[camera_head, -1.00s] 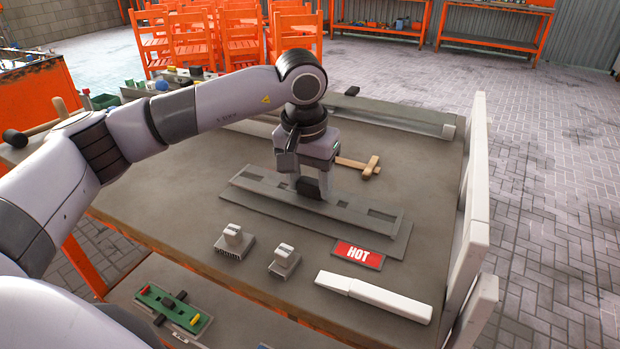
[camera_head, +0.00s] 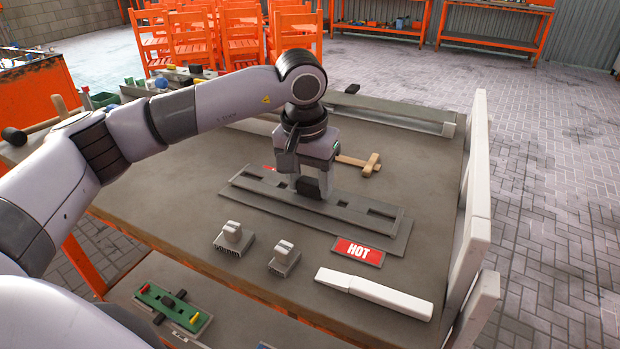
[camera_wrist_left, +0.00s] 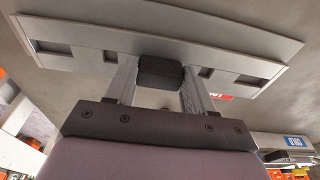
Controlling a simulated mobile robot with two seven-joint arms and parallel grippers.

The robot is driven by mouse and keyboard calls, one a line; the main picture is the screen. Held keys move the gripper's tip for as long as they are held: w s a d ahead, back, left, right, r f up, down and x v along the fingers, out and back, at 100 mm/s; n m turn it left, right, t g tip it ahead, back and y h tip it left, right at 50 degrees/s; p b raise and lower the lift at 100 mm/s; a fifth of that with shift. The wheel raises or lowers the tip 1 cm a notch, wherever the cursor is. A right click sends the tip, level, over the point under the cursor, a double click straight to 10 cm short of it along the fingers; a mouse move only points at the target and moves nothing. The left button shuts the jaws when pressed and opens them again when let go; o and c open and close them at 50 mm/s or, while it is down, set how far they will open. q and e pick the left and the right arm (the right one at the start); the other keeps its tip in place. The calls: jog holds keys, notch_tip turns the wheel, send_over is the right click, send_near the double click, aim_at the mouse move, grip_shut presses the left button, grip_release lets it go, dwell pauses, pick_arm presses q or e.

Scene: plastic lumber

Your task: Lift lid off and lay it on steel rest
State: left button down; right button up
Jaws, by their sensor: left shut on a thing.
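The lid (camera_head: 345,207) is a long grey bar with dark slots and a black knob (camera_head: 308,187). My left gripper (camera_head: 311,184) is shut on the knob near the middle of the bar. The wrist view shows the fingers (camera_wrist_left: 158,85) either side of the knob and the lid (camera_wrist_left: 110,56) beyond them. A wider flat grey plate, apparently the steel rest (camera_head: 395,242), lies under the lid and sticks out around it; it also shows in the wrist view (camera_wrist_left: 215,30). I cannot tell whether the lid touches it or hangs just above. My right gripper is not in view.
Two finned grey blocks (camera_head: 233,238) (camera_head: 284,258), a red HOT sign (camera_head: 358,251) and a white bar (camera_head: 375,294) lie in front. A wooden mallet (camera_head: 362,163) lies behind. A long grey channel (camera_head: 390,117) lies at the back. White boards (camera_head: 472,225) edge the right side.

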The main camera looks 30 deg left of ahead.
pick_arm(q)
grip_release()
jog(key=shift+f, duration=0.1)
dwell(0.3)
jog(key=shift+r+p, duration=0.85)
jog(key=shift+r, duration=0.45)
jog(key=shift+r+p, duration=1.6)
jog(key=shift+r, duration=0.7)
